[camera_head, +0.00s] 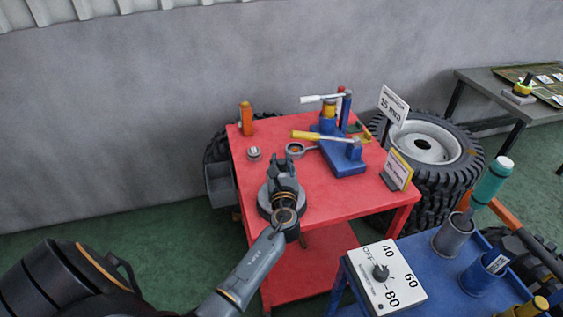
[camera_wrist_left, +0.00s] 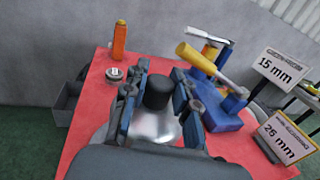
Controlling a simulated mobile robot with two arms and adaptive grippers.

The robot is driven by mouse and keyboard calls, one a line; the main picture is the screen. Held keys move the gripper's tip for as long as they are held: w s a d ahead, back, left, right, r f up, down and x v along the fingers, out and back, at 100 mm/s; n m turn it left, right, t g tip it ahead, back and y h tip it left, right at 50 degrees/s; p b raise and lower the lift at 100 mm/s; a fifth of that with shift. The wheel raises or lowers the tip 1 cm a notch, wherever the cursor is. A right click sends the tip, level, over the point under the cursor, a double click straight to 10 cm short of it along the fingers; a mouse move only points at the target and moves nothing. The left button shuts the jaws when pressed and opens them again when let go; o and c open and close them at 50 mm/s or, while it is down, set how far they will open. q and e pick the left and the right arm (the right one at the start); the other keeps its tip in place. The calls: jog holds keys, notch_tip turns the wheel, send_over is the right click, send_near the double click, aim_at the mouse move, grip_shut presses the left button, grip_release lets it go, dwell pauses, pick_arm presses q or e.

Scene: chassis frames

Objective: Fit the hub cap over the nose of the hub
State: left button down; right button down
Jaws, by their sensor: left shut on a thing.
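My left gripper (camera_head: 283,168) is over the red table, above a round grey hub (camera_head: 268,207) that it partly hides. In the left wrist view its two fingers (camera_wrist_left: 160,76) are closed on the sides of a dark, round-topped hub cap (camera_wrist_left: 158,92). The cap is upright, directly over the silvery flared body of the hub (camera_wrist_left: 160,126). I cannot tell whether the cap is seated on the nose or held just above it. My right gripper is not in view.
A blue press (camera_head: 345,160) with a yellow-handled lever stands behind on the red table (camera_head: 335,205). A small round part (camera_head: 254,153) and an orange bottle (camera_head: 246,118) are at the back left. Signs (camera_head: 397,170) stand at right, and a blue cart (camera_head: 445,285) is nearer.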

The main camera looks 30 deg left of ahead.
aim_at(281, 171)
pick_arm(q)
jog(key=shift+f+b, duration=1.5)
jog(key=shift+f, duration=0.3)
jog(key=c, duration=1)
grip_release()
jog(key=v, duration=1.2)
